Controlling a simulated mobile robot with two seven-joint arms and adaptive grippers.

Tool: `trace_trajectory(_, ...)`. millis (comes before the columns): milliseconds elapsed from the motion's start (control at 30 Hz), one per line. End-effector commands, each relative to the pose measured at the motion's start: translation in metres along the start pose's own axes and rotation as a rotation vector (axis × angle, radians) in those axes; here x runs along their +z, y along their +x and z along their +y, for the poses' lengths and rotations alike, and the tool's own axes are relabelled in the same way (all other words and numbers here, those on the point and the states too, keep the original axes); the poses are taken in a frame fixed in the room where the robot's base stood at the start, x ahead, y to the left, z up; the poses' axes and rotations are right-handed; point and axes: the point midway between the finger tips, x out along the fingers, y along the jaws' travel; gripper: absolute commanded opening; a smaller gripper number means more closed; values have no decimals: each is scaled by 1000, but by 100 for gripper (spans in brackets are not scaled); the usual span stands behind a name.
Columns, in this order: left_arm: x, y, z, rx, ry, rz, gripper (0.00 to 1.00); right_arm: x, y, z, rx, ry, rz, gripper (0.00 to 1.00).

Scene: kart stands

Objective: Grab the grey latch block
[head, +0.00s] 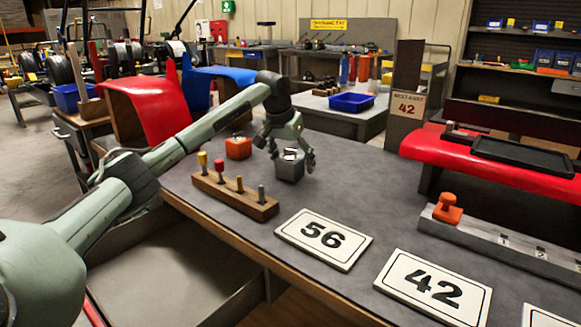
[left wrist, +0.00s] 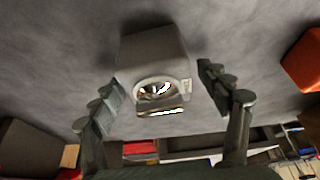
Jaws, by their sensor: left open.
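The grey latch block (head: 289,169) stands on the grey workbench, with a shiny metal ring on its face. My left gripper (head: 291,157) reaches over it from above, its fingers apart at either side of the block's upper part. In the left wrist view the block (left wrist: 153,58) lies between the tips of the open left gripper (left wrist: 160,79), with dark gaps on both sides. I cannot tell whether a finger touches it. My right gripper does not show.
An orange block (head: 238,148) is just left of the grey one; it also shows in the left wrist view (left wrist: 303,62). A wooden peg rack (head: 232,196) stands in front. Number plates 56 (head: 322,239) and 42 (head: 433,289) lie nearer.

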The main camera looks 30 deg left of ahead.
Motion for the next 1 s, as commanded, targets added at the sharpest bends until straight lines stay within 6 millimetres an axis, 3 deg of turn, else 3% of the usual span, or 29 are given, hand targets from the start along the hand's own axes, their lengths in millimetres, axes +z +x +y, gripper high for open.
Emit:
trace_trajectory(167,0,0,0,0,0,1,73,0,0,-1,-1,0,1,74)
trace_trajectory(633,0,-1,0,0,0,1,16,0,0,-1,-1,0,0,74)
trace_trajectory(867,-1,-3,0,1,0,3,16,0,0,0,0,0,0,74)
trace_trajectory(1000,-8,-17,0,1,-1,5,16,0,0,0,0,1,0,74)
